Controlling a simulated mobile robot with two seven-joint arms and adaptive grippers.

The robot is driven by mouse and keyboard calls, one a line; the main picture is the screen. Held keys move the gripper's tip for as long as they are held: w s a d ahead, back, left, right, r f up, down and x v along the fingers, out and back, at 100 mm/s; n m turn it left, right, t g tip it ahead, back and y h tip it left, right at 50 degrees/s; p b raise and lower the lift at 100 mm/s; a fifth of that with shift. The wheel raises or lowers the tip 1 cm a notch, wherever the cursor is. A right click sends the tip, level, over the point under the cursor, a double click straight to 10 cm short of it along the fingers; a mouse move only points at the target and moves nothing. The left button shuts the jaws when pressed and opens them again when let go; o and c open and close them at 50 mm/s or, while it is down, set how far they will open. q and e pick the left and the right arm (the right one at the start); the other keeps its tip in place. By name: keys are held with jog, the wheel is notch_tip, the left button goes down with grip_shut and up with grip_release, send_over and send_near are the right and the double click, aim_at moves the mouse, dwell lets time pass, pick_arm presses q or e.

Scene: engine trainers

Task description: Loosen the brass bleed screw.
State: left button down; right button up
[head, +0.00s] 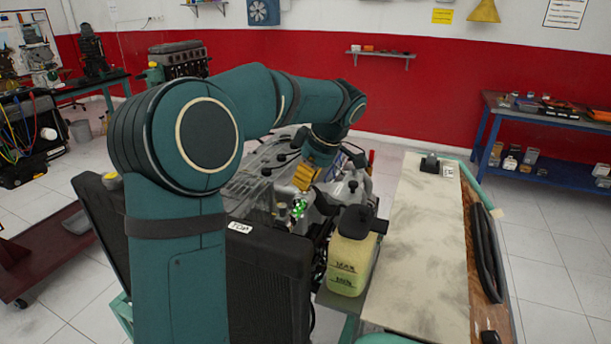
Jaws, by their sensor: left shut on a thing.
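My left arm reaches in from the left and bends over the engine trainer (262,180). Its wrist points down at the engine's front, and my left gripper (299,202) is shut at a small bright green and metallic spot there. The brass bleed screw is too small and too covered by the jaws to make out clearly; the jaws are closed around its place. The yellow-orange piece (305,176) shows just above, below the wrist. My right gripper is out of view.
A yellowish fluid tank (351,258) with a black cap stands right of the gripper. A black radiator (268,270) is in front. A pale worktop (425,250) with a black hose (484,245) lies to the right. A blue bench (545,122) stands far right, with open floor between.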

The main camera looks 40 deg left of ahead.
pick_arm(q)
jog(key=shift+d+f+n, duration=0.2)
jog(key=shift+f+n, duration=0.05)
jog(key=shift+n, duration=0.05)
dwell(0.4)
jog(key=c, duration=0.9)
grip_release()
jog(key=shift+r, duration=0.15)
jog(key=shift+r, duration=0.2)
jog(key=v, duration=1.1)
jog(key=shift+w+d+r, duration=0.1)
jog(key=shift+w+r, duration=0.1)
jog(key=shift+r, duration=0.1)
